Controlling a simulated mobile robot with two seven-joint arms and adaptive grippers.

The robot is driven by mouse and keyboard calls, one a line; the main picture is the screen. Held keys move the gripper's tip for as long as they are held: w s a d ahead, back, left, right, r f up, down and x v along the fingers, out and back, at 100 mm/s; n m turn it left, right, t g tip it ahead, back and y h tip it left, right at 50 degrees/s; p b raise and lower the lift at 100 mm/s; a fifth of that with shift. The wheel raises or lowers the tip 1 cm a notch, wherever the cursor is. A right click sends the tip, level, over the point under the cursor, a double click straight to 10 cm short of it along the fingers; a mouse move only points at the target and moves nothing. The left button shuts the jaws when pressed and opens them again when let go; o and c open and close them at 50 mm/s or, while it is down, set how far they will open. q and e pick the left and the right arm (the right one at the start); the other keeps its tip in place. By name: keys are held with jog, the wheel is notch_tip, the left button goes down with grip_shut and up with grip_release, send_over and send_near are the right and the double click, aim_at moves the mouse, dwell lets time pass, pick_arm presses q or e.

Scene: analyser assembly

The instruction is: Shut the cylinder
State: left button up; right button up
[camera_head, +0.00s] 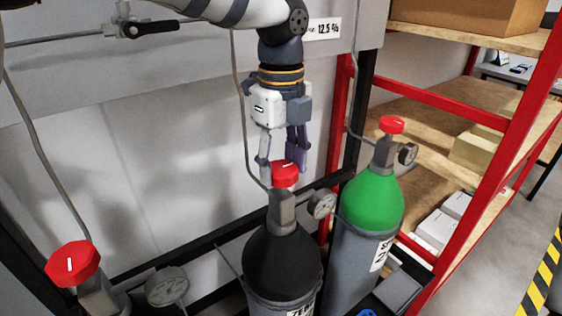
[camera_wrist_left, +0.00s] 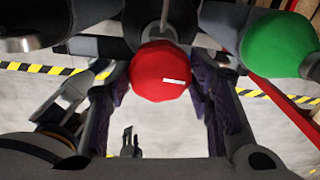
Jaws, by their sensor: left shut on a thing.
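The middle cylinder (camera_head: 280,262) has a black shoulder, a grey body and a red valve knob (camera_head: 286,174) with a white mark on top. My left gripper (camera_head: 279,160) comes down from above and is shut on this red knob. In the left wrist view the knob (camera_wrist_left: 161,72) sits between the two dark fingers. The finger contact is partly hidden in the head view. My right gripper does not show clearly in either view.
A green-shouldered cylinder (camera_head: 371,202) with a red knob (camera_head: 391,124) stands to the right. Another red knob (camera_head: 72,263) is at the lower left. Gauges (camera_head: 321,204) stick out beside the valves. Thin pipes run up the wall. A red-framed shelf (camera_head: 440,106) stands at the right.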

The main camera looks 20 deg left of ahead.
pick_arm(q)
jog(key=m, duration=0.4)
jog(key=shift+f+m, duration=0.15)
jog(key=shift+m, duration=0.15)
jog(key=m, duration=0.4)
jog(key=shift+m, duration=0.3)
jog(key=m, duration=0.4)
jog(key=shift+b, duration=0.3)
jog(key=shift+m, duration=2)
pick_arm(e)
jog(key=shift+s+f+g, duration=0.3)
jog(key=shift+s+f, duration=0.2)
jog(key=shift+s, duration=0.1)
pick_arm(q)
jog(key=o, duration=1.1)
jog(key=shift+o, duration=0.2)
jog(key=shift+r, duration=0.2)
